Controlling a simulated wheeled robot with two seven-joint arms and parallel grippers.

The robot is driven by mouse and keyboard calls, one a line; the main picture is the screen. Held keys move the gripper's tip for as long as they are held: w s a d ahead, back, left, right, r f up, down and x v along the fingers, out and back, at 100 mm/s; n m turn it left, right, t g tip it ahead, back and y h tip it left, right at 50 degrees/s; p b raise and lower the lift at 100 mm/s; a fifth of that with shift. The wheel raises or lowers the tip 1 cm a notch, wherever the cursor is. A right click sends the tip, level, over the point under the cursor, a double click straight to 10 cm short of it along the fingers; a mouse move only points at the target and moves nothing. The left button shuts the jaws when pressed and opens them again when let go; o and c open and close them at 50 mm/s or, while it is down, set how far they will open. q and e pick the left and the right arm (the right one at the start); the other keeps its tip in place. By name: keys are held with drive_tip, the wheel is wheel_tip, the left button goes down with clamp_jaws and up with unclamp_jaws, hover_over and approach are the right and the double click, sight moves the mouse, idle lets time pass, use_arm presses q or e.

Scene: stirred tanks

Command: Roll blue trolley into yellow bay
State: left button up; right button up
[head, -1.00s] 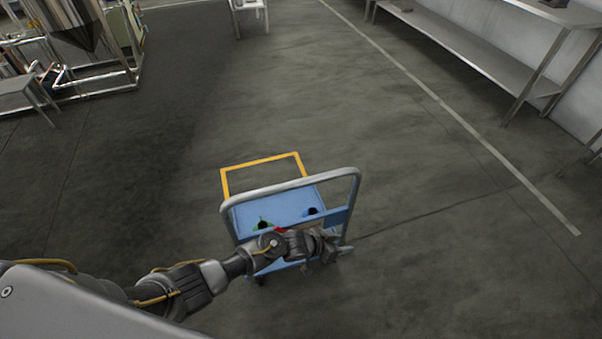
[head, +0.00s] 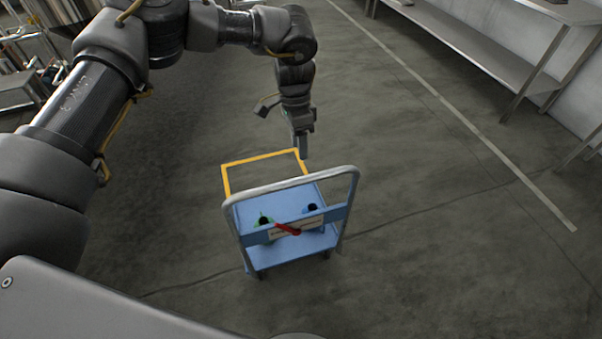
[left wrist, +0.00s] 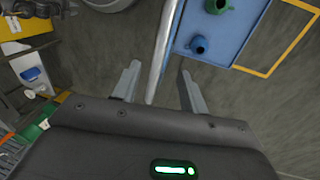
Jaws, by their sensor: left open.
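The blue trolley (head: 318,238) stands upright on the floor in the head view, its grey push handle (head: 290,185) on the near side. A green item (head: 265,221) and a blue item (head: 311,208) sit on its deck. The yellow bay outline (head: 258,160) shows beyond the trolley; its near part is hidden. My left gripper (head: 303,150) is open and empty, raised and appearing just above the handle's far side in the picture. In the left wrist view, the handle bar (left wrist: 163,45) runs between the open fingers; how far below them I cannot tell.
A red part and a pale label (head: 296,228) are on the trolley's near side. A steel bench (head: 480,50) stands at the upper right, with a white floor line (head: 450,105) before it. Steel equipment is at the upper left. The floor around the trolley is clear.

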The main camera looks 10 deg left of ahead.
use_arm(q)
drive_tip(key=p+x, duration=0.2)
drive_tip(key=x, duration=0.6)
drive_tip(key=shift+a+f, duration=0.15)
drive_tip(key=shift+f, duration=0.3)
drive_tip(key=shift+x, duration=0.85)
clamp_jaws()
